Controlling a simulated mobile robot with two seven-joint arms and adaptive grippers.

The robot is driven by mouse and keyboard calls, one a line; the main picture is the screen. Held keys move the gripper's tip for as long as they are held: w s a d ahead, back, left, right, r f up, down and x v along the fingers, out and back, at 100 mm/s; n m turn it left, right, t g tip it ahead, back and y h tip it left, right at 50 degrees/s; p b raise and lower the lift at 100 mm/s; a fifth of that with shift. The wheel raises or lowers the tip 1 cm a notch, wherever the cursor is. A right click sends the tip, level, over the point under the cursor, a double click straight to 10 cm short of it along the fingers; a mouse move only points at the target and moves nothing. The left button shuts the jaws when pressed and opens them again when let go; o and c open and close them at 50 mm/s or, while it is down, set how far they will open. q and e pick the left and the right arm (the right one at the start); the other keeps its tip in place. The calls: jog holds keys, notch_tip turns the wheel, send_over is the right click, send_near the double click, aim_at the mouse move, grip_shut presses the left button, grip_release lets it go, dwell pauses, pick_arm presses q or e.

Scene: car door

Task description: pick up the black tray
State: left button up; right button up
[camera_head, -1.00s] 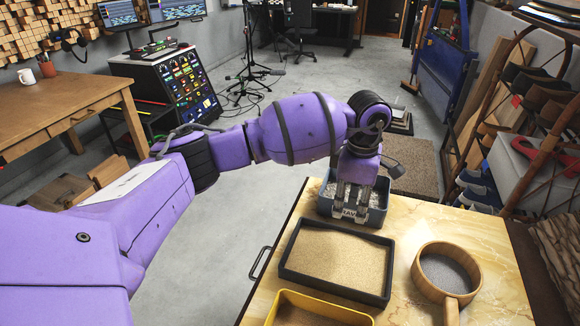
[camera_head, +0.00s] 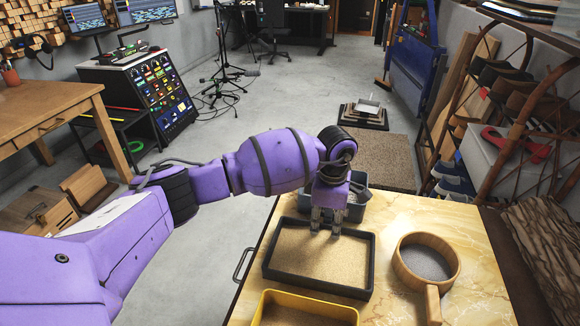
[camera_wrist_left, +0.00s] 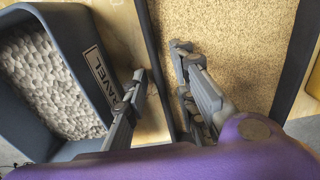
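The black tray (camera_head: 316,286) is shallow, holds tan granular material, and lies flat on the marble-patterned table. My left gripper (camera_head: 326,232) points down at the tray's far edge. In the left wrist view, the left gripper's fingers (camera_wrist_left: 158,62) are apart, with the tray's dark wall (camera_wrist_left: 152,50) running between them. One finger is over the tan fill and the other is on the outer side, over the tabletop. I cannot tell whether either finger touches the wall. My right gripper is in neither view.
A blue-grey bin of gravel (camera_wrist_left: 98,68) stands close behind the tray, partly hidden by my gripper. A yellow tray (camera_head: 262,310) is in front. A round wooden vessel with a handle (camera_head: 432,290) is to the right. The marble-patterned tabletop (camera_head: 480,262) is clear at far right.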

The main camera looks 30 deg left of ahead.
pick_arm(q)
jog(key=shift+w+r, duration=0.1)
jog(key=shift+r, duration=0.05)
grip_shut()
jog(key=shift+r, duration=0.25)
